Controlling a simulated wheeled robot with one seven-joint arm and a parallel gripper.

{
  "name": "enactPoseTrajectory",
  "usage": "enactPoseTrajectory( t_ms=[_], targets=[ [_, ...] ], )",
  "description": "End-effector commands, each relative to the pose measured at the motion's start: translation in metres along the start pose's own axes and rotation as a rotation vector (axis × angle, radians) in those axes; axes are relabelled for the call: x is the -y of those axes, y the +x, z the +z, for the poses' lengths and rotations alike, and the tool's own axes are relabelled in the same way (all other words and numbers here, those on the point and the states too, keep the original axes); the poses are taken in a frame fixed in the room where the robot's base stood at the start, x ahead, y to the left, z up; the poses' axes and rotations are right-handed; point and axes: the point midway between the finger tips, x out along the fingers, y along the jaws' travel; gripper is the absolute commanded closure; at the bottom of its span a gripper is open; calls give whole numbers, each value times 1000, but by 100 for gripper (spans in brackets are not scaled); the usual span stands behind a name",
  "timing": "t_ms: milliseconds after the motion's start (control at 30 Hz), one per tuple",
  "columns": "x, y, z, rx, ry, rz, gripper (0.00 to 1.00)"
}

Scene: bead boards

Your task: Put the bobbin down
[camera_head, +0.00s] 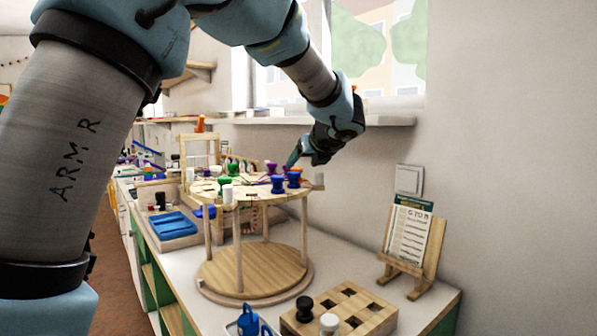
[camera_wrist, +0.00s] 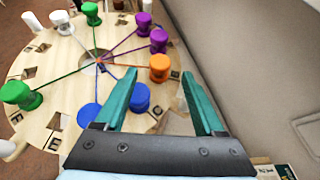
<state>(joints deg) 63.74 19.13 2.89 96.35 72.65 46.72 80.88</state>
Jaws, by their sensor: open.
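Several coloured bobbins stand upright on a round wooden board (camera_wrist: 60,125), with threads running to its centre hole. In the wrist view an orange bobbin (camera_wrist: 159,67) stands just beyond my fingertips. A blue bobbin (camera_wrist: 140,98) is beside the inner side of my left finger, and another blue one (camera_wrist: 88,116) is partly hidden behind that finger. Two purple bobbins (camera_wrist: 158,40) (camera_wrist: 143,22) stand farther off, and a green one (camera_wrist: 16,94) at left. My gripper (camera_wrist: 158,73) is open, with nothing held between its fingers. In the head view my gripper (camera_head: 291,163) is above the board's right edge.
The board stands on posts over a round wooden base (camera_head: 255,270) on the white counter. A wooden block with square holes (camera_head: 365,318) is in front, with a black and a white bobbin. A card on a stand (camera_head: 408,235) leans at right, near the wall. A blue tray (camera_head: 172,224) is at left.

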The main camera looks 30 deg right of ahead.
Motion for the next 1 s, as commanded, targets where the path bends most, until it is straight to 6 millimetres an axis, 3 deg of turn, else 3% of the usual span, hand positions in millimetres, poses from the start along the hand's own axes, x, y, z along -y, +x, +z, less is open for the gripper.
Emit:
enactPoseTrajectory(
  t_ms=[100,333,1000],
  targets=[
    [1,-25,0,0,-1,-3,29],
    [0,-50,-1,-1,0,-1,29],
    [0,-54,0,-1,0,1,29]
  ],
)
